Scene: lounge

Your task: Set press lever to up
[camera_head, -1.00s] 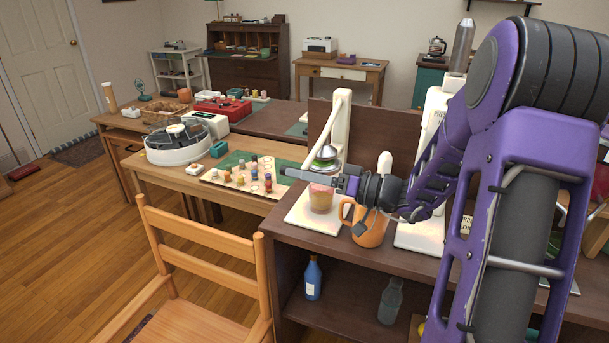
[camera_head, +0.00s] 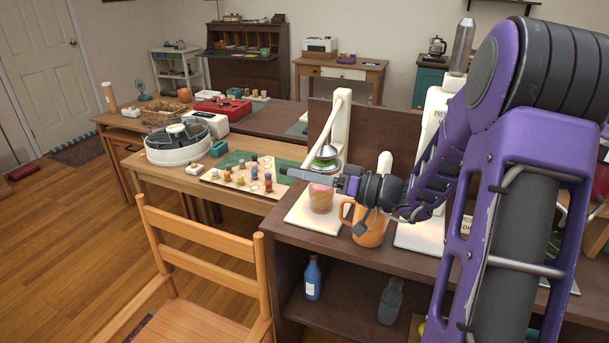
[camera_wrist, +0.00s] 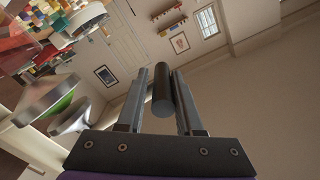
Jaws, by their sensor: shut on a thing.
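The press (camera_head: 341,130) is a white stand with a slanted white arm and a metal cup with green in it, above a pale base (camera_head: 302,216). My gripper (camera_head: 290,173) reaches left in front of it, roughly level. In the wrist view my gripper (camera_wrist: 160,72) is shut on a dark round bar (camera_wrist: 163,95), which I take to be the press lever's handle. The bar lies between the two fingers. Its link to the press is hidden. The press's metal parts (camera_wrist: 72,115) show at the left of the wrist view.
A glass (camera_head: 321,199) of pinkish drink stands on the base, under the cup. An orange mug (camera_head: 369,232) stands just right, below my wrist. A board with several small jars (camera_head: 242,180) lies left. A wooden chair (camera_head: 200,262) stands in front.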

